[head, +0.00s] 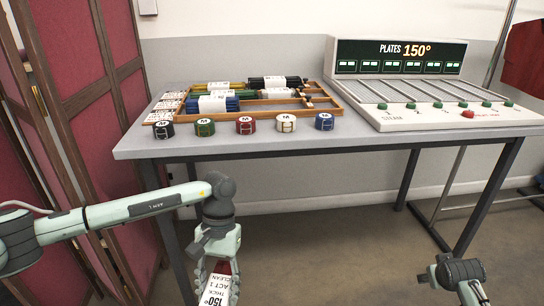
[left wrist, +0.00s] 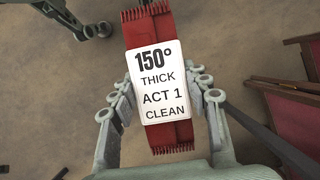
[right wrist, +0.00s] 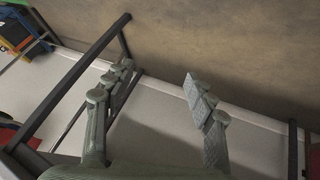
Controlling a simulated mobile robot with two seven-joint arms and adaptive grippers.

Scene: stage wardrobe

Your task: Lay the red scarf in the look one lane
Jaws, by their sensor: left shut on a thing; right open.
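The red scarf (left wrist: 150,28) is folded into a strip with red fringed ends. Its white label reads 150°, THICK, ACT 1, CLEAN. My left gripper (head: 217,284) is shut on the scarf, in front of the table and below its top. In the left wrist view the fingers stand on both sides of the scarf's labelled middle. A wooden rack with lanes (head: 333,98) lies on the table, with white cards (head: 165,106) at its left end. The cards are too small to read, so I cannot tell which lane is look one. My right gripper (right wrist: 160,85) is open and empty, low at the right.
Folded blue (head: 203,105), black (head: 294,81), yellow and green pieces lie in the rack. Several coloured round pieces (head: 245,125) line the table's front edge (head: 200,150). A plate machine (head: 400,90) reading 150° stands at right. A red folding screen (head: 75,60) stands at left.

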